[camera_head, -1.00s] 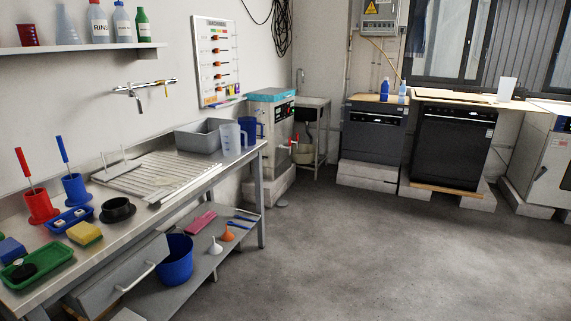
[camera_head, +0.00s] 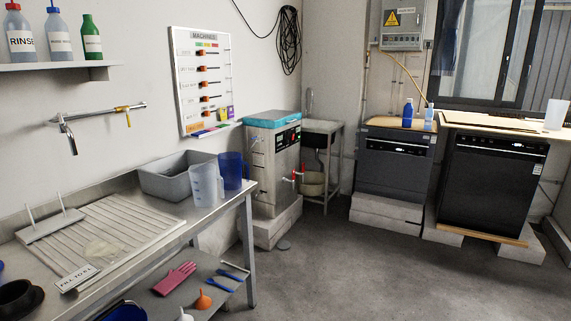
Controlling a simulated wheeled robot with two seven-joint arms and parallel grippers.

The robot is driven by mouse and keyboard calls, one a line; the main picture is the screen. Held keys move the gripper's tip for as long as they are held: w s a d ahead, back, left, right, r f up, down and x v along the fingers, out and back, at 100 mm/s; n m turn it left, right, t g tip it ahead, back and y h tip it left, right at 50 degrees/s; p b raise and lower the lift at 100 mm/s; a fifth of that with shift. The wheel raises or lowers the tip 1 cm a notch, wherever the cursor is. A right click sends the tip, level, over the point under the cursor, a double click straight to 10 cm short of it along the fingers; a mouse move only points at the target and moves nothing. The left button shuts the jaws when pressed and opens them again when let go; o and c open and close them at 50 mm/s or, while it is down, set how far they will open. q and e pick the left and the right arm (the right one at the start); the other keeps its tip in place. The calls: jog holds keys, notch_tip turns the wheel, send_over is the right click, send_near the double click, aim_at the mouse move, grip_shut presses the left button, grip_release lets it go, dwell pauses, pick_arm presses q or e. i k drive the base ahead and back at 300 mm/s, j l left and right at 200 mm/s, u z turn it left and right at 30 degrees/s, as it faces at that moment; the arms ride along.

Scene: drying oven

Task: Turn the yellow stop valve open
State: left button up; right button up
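A chrome pipe (camera_head: 80,118) runs along the left wall above the bench. A yellow valve handle (camera_head: 123,108) sits near its right end, and a bent metal spout (camera_head: 67,136) hangs from its left part. The valve is small in view, and I cannot tell whether it is open or shut. Neither of my grippers is in view.
Below the pipe is a steel bench with a ribbed drainer (camera_head: 125,228), a grey basin (camera_head: 178,178) and measuring jugs (camera_head: 204,185). A shelf (camera_head: 55,68) with bottles is above. A steel boiler-like unit (camera_head: 272,165) stands beyond the bench. The floor (camera_head: 345,270) is clear.

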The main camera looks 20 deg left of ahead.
aim_at(128, 118)
jog(key=i+j+u, duration=0.15)
jog(key=i+u, duration=0.7)
jog(key=i, duration=0.15)
jog(key=i+l+u, duration=0.25)
jog(key=i+u, duration=0.5)
jog(key=i, duration=0.15)
jog(key=i+u, duration=0.3)
jog(key=i, duration=0.2)
jog(key=i+l+u, duration=0.15)
jog(key=i+u, duration=0.2)
jog(key=l+u, duration=0.4)
jog(key=u, duration=0.25)
jog(key=k+j, duration=0.05)
